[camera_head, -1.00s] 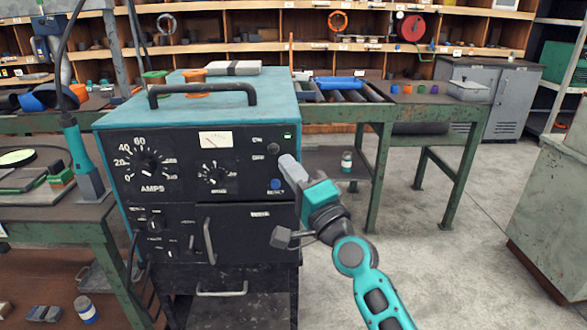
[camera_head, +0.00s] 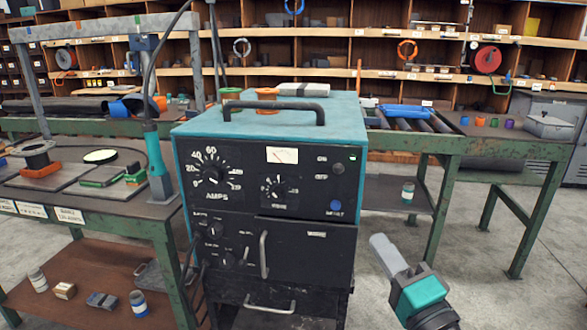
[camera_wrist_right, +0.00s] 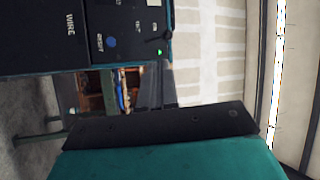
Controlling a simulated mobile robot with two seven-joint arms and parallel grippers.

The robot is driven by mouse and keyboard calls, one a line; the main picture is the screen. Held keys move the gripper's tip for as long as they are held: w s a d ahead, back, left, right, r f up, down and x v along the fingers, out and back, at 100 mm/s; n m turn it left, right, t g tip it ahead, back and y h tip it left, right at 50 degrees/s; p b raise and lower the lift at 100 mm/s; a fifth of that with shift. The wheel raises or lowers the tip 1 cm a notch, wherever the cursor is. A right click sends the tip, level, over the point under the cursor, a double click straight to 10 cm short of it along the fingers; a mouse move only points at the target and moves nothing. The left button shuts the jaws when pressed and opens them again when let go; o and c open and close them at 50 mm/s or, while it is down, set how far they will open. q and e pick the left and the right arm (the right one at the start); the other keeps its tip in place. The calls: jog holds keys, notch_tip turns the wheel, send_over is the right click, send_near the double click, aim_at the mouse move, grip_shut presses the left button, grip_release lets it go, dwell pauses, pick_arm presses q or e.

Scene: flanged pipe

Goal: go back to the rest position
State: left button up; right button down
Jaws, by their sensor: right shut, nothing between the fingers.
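My right gripper (camera_head: 385,250) is in the lower right of the head view, beside the right edge of the welding machine (camera_head: 262,205) and apart from it. Its fingers are shut with nothing between them, pointing up and to the left. In the right wrist view, the gripper's dark finger part (camera_wrist_right: 165,130) and teal body fill the bottom. The machine's black panel (camera_wrist_right: 50,35) shows turned sideways at upper left there, with the blue reset button (camera_wrist_right: 112,42) and a lit green lamp. My left gripper is not in view.
A green-legged bench with rollers (camera_head: 430,140) stands behind the machine on the right. A workbench (camera_head: 130,215) with a teal-handled tool (camera_head: 158,170) is at left. The grey floor (camera_head: 490,280) right of my gripper is clear. Shelves line the back.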

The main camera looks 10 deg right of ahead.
jog(key=s+f+n+g+h+p, duration=0.1)
jog(key=s+f+n+g, duration=0.4)
jog(key=f, duration=0.9)
jog(key=s+a+f+n+g+h, duration=0.1)
jog(key=s+f+n+g, duration=0.3)
jog(key=s+f+n, duration=0.5)
notch_tip(320, 180, down, 5)
jog(key=shift+s+a+f+n+g+h+p, duration=0.1)
jog(key=shift+s+a+n+g+h+p, duration=0.25)
jog(key=shift+s+h, duration=0.2)
jog(key=shift+w+d, duration=0.1)
